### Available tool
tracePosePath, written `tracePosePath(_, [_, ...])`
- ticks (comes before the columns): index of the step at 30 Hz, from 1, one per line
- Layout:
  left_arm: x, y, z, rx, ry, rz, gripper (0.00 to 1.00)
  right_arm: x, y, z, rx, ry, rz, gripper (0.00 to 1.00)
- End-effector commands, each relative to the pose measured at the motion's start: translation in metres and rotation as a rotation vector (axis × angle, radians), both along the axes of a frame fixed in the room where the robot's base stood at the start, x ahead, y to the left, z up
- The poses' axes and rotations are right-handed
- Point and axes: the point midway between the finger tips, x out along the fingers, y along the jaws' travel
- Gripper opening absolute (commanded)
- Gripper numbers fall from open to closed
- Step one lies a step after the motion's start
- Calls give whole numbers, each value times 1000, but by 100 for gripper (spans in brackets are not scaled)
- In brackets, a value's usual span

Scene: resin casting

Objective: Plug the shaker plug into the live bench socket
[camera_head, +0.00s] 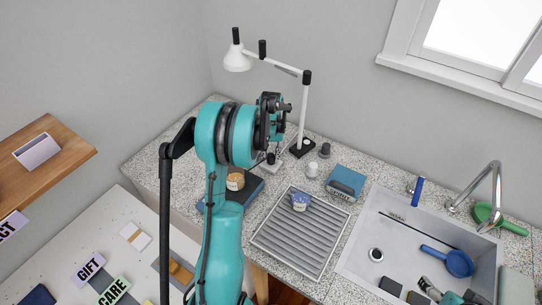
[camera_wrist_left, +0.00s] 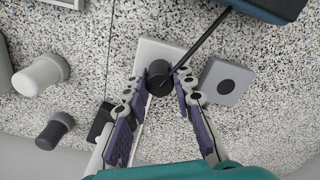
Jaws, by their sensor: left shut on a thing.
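The plug's cable runs to the dark blue shaker (camera_wrist_left: 265,8), which stands at the left on the counter (camera_head: 252,192). A pale rectangular plate (camera_wrist_left: 150,48) lies under the plug; contact cannot be told. A grey square block with a dark round spot (camera_wrist_left: 228,80) is right of the plug. Which one is live cannot be told.
A white lamp (camera_head: 302,110) stands close to my left gripper. A white jar (camera_head: 312,170), a dark jar (camera_head: 325,150) and a blue box (camera_head: 345,180) are to the right. A ribbed drain tray (camera_head: 290,245) and a sink (camera_head: 350,262) fill the front.

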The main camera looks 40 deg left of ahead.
Motion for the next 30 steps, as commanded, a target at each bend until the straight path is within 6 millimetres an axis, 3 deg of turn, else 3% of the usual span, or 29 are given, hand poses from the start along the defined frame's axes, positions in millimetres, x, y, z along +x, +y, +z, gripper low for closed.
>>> tracePosePath(3, [0, 0, 0, 0, 0, 0, 0, 0, 0, 0, 0, 0, 0, 78])
tracePosePath(4, [0, 0, 0, 0, 0, 0, 32, 0, 0, 0, 0, 0, 0, 78])
tracePosePath(6, [0, 0, 0, 0, 0, 0, 48, 0, 0, 0, 0, 0, 0, 78])
tracePosePath(18, [0, 0, 7, 0, 0, 0, 48, 0, 0, 0, 0, 0, 0, 78])
tracePosePath(30, [0, 0, 87, 0, 0, 0, 48, 0, 0, 0, 0, 0, 0, 78])
